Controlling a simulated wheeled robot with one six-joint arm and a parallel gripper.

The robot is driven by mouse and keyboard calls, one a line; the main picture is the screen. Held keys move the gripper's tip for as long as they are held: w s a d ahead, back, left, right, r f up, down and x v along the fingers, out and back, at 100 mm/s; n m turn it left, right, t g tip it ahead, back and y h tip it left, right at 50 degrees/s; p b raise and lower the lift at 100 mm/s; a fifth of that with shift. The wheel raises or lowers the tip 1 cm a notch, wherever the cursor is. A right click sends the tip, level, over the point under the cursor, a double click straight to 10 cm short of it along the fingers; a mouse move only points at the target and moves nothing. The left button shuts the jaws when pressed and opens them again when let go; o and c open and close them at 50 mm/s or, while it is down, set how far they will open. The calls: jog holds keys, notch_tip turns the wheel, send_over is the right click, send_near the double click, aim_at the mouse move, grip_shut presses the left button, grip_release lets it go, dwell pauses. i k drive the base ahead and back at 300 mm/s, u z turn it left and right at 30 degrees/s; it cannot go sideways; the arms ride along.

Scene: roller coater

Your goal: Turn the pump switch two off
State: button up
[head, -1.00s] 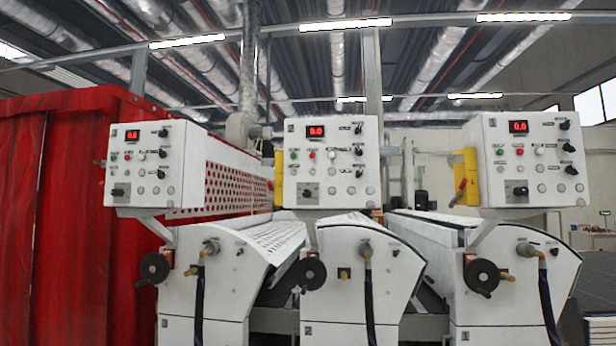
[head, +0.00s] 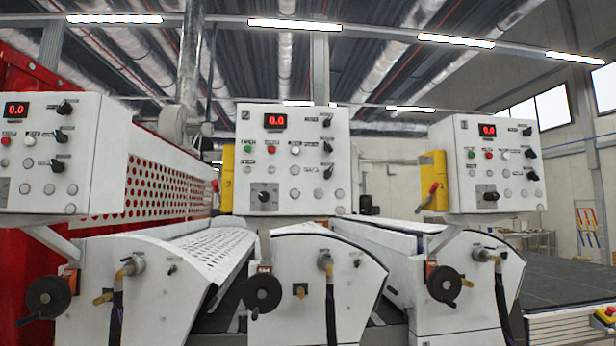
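Three white control boxes stand in a row. The middle control box (head: 288,155) carries a mark that looks like a 2 at its top left and a red 0.0 display (head: 275,121). Three black rotary switches run down its right side: upper (head: 326,121), middle (head: 327,147) and lower (head: 328,172). A larger black knob on a grey plate (head: 264,197) sits at its lower left. The labels are too small to read, so I cannot tell which is the pump switch. My gripper is not in view.
The left control box (head: 90,150) and right control box (head: 462,165) have similar switches. Black handwheels (head: 262,291) and hoses stick out below the boxes.

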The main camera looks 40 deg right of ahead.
aim_at(327, 173)
jog(key=z, duration=0.6)
jog(key=i, duration=0.9)
jog(key=z, duration=0.85)
